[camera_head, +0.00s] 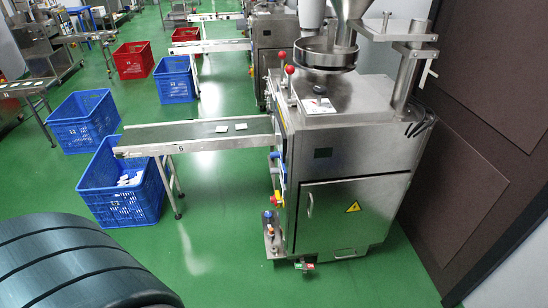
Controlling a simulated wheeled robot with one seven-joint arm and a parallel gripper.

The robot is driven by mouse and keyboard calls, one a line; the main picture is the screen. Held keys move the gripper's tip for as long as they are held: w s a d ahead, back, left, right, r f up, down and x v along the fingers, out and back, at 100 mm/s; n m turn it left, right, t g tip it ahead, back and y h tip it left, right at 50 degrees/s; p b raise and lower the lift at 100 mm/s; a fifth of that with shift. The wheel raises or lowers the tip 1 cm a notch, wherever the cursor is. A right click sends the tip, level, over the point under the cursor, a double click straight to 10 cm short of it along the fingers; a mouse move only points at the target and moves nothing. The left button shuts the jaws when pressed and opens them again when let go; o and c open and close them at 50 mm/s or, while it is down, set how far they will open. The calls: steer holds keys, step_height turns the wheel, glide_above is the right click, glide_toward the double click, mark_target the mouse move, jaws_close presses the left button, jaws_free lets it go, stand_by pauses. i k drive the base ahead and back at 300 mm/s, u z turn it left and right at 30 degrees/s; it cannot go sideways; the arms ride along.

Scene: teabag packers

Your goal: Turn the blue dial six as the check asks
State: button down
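A steel packing machine (345,150) stands at the right, with a conveyor (205,133) running out to its left. The conveyor's side bears a small mark that looks like a 6 (181,162). Small blue parts show on the machine's left side, one at mid height (281,190) and one low near its base (268,217). They are too small for me to tell whether either is the blue dial, and no dial setting can be read. That side is seen edge-on, so most of its face is hidden. My gripper is not in view.
A blue crate (105,208) with white packets stands under the conveyor's outer end; another blue crate (80,130) is farther back. Red crates (133,68) and more machines stand beyond. A dark wall (490,130) closes off the right. Green floor (220,240) is clear before the conveyor.

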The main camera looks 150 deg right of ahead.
mark_target(276, 154)
steer(key=z, duration=5.2)
steer(key=i, duration=1.1)
steer(key=u, duration=0.5)
steer(key=i, duration=0.9)
steer(key=u, duration=0.15)
